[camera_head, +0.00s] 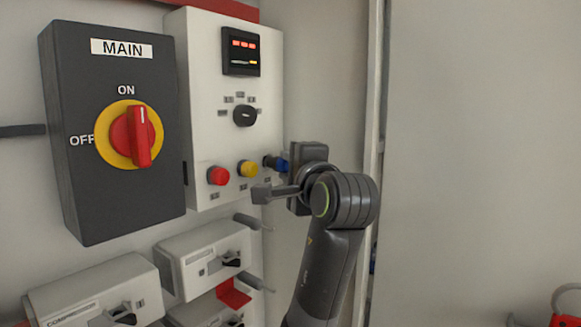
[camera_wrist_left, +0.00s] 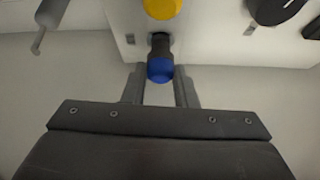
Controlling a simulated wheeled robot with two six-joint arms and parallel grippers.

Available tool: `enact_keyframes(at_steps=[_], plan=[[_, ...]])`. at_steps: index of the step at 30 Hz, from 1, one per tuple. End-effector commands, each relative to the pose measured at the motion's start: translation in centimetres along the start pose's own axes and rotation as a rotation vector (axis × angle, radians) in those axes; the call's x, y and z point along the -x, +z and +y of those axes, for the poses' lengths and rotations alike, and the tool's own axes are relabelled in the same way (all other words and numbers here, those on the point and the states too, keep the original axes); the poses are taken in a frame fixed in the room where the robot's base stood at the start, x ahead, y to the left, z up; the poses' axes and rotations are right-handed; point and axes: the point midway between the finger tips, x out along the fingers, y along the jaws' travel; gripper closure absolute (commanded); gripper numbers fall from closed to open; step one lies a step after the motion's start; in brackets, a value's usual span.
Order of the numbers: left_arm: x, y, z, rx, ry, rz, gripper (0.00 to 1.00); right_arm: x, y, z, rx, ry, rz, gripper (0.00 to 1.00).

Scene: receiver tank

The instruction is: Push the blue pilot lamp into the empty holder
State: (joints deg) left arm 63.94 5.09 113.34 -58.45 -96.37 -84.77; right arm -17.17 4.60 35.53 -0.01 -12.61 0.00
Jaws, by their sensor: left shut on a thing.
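The blue pilot lamp (camera_head: 282,166) is at the lower right of the white control panel, right of the yellow lamp. My left gripper (camera_head: 289,166) is shut on it; its fingers are mostly hidden by my wrist in the head view. In the left wrist view, the blue lamp end (camera_wrist_left: 160,70) sits between the two fingertips (camera_wrist_left: 159,84). A dark cylinder joins the blue end to the panel face. I cannot tell how much of it is lamp body or holder, nor how deep the lamp sits. The holder opening is hidden. My right gripper is not in view.
The red lamp (camera_head: 218,176) and yellow lamp (camera_head: 249,169) are left of the blue one. A black selector knob (camera_head: 244,116) and a display (camera_head: 241,52) are above. The MAIN switch box (camera_head: 115,130) stands left. Grey-handled breaker boxes (camera_head: 205,257) are below.

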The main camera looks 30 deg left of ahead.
Motion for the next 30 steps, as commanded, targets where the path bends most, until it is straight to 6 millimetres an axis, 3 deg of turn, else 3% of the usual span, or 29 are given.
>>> enact_keyframes(at_steps=[30], plan=[[-1.8, 1.1, 0.0, 0.000, 0.000, -0.001, 1.00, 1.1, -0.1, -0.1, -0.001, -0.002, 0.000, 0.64]])
